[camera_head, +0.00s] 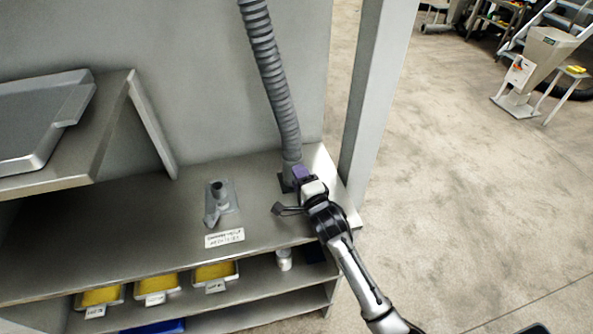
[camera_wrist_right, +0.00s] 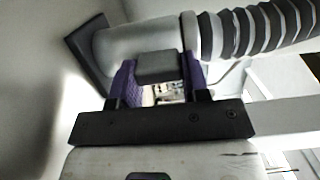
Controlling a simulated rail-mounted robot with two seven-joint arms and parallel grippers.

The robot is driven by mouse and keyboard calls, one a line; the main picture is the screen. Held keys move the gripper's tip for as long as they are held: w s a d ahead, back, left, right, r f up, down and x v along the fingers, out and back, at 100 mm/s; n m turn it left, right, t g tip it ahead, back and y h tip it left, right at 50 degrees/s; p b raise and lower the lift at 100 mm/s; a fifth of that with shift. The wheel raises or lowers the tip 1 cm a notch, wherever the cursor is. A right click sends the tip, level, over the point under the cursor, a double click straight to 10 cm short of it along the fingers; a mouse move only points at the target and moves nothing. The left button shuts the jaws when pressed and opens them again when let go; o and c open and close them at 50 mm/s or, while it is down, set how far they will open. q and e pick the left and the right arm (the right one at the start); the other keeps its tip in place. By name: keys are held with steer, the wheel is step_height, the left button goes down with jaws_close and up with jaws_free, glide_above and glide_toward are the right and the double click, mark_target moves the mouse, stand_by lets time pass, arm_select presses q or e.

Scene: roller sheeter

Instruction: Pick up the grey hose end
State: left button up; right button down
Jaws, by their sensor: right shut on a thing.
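The grey ribbed hose (camera_head: 272,75) hangs down along the wall panel in the head view. Its smooth grey end (camera_head: 291,168) meets a dark square plate at the shelf's right side. My right gripper (camera_head: 302,176) is at the hose end. In the right wrist view, the purple fingers of the gripper (camera_wrist_right: 157,80) are shut on a grey block on the side of the hose end (camera_wrist_right: 135,48). The ribbed hose (camera_wrist_right: 255,30) runs off to the upper right there. My left gripper is not in view.
A grey metal fitting (camera_head: 217,200) stands on the shelf (camera_head: 130,225) left of the gripper, behind a white label (camera_head: 225,238). A lower shelf holds yellow-filled trays (camera_head: 155,286) and a small white container (camera_head: 284,260). A grey post (camera_head: 375,100) rises close to the right.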

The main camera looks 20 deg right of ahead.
mark_target(295, 159)
steer(key=shift+r, duration=0.6)
step_height(295, 159, up, 4)
steer(key=shift+f, duration=0.25)
steer(key=s+a+r, duration=0.1)
steer(key=s+r, duration=0.5)
steer(key=s, duration=0.5)
steer(key=shift+s+a+r+p, duration=0.2)
steer(key=shift+s+p, duration=0.1)
steer(key=shift+p, duration=0.05)
steer(key=shift+r, duration=0.1)
